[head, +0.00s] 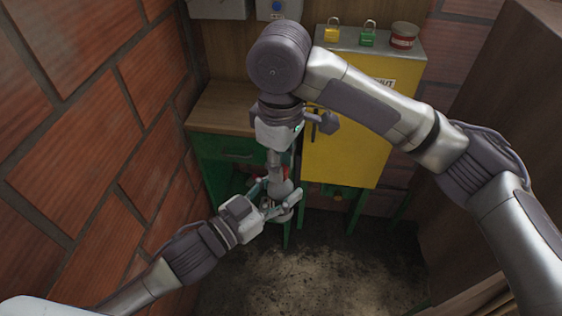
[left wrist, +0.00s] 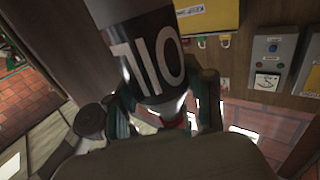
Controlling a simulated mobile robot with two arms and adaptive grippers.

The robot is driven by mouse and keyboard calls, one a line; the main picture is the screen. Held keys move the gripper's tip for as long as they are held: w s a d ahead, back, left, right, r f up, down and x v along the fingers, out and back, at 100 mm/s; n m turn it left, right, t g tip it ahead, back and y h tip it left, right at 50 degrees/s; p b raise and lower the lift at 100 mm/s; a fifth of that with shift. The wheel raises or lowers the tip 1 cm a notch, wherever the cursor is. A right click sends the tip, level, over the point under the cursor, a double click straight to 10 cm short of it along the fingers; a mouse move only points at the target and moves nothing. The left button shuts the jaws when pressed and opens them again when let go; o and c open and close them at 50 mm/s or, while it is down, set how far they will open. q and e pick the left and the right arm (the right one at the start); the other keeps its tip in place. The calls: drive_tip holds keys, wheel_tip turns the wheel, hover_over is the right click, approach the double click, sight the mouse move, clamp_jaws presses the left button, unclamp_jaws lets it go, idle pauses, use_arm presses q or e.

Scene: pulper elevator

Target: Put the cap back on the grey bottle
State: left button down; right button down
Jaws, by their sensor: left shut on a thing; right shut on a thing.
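The grey bottle (head: 283,190) is in the grasp of my left gripper (head: 277,207), low in front of the green bench. In the left wrist view the bottle (left wrist: 150,55) shows a dark band with pale lettering, between the fingers of my left gripper (left wrist: 165,115). My right gripper (head: 279,166) points down from above and is shut just over the bottle's top. A small bit of red, likely the cap (head: 286,172), shows at its fingertips. Red also shows by the bottle's end in the left wrist view. Whether cap and neck touch is hidden.
A green bench (head: 222,112) with wooden top is at back left. Brick wall (head: 80,120) is close on the left.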

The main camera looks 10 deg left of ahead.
drive_tip(key=m, duration=0.4)
drive_tip(key=shift+m, duration=0.3)
drive_tip(key=m, duration=0.3)
drive_tip(key=c, duration=0.8)
unclamp_jaws()
drive_tip(key=shift+c, duration=0.2)
wheel_tip(320, 180, up, 12)
